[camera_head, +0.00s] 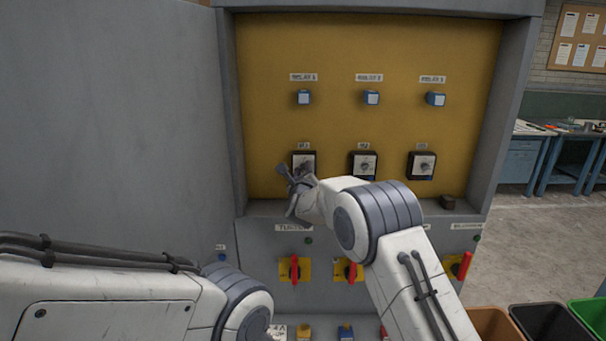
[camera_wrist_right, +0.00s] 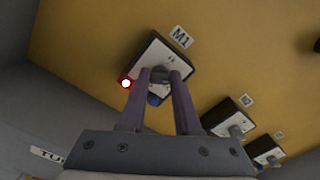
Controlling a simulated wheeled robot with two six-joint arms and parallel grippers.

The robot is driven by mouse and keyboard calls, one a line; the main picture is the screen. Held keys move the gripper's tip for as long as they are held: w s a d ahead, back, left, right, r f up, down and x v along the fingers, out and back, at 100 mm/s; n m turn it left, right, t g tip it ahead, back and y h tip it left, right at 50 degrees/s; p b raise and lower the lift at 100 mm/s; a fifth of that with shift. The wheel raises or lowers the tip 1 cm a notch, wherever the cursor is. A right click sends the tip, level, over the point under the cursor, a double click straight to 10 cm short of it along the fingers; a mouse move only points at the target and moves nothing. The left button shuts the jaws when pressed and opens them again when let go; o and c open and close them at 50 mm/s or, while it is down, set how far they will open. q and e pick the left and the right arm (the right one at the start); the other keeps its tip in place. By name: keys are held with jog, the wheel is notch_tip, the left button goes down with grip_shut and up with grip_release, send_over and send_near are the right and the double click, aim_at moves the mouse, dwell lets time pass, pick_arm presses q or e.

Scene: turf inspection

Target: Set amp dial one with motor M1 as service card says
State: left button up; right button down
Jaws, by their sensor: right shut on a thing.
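Amp dial one (camera_head: 306,160) is a dark box with a white face under the M1 label, at the left of the dial row. It also shows in the right wrist view (camera_wrist_right: 178,52). My right gripper (camera_head: 287,171) is at this dial; in the right wrist view its two fingers (camera_wrist_right: 167,78) are shut on the grey dial knob (camera_wrist_right: 160,75). The scale marks are too small to read. A red light (camera_wrist_right: 126,83) glows at the dial's side. A blue button (camera_wrist_right: 153,99) shows between the fingers. I cannot make out a service card. My left gripper is out of view.
Two more dials (camera_head: 364,165) (camera_head: 422,166) stand to the right, with three blue relays (camera_head: 371,97) above. Red-handled switches (camera_head: 295,269) sit on the grey panel below. A small dark block (camera_head: 447,202) lies on the cabinet ledge. Bins (camera_head: 545,322) stand at lower right.

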jog(key=n+b, duration=0.2)
jog(key=b, duration=0.1)
jog(key=shift+f, duration=0.3)
jog(key=n+b, duration=0.1)
jog(key=n, duration=0.2)
jog(key=shift+a+r+b, duration=0.1)
jog(key=shift+b, duration=0.3)
jog(key=n+b, duration=0.1)
jog(key=n, duration=0.1)
jog(key=shift+n, duration=2)
jog(key=c, duration=0.6)
grip_release()
jog(key=shift+s+b, duration=0.15)
jog(key=shift+b, duration=0.15)
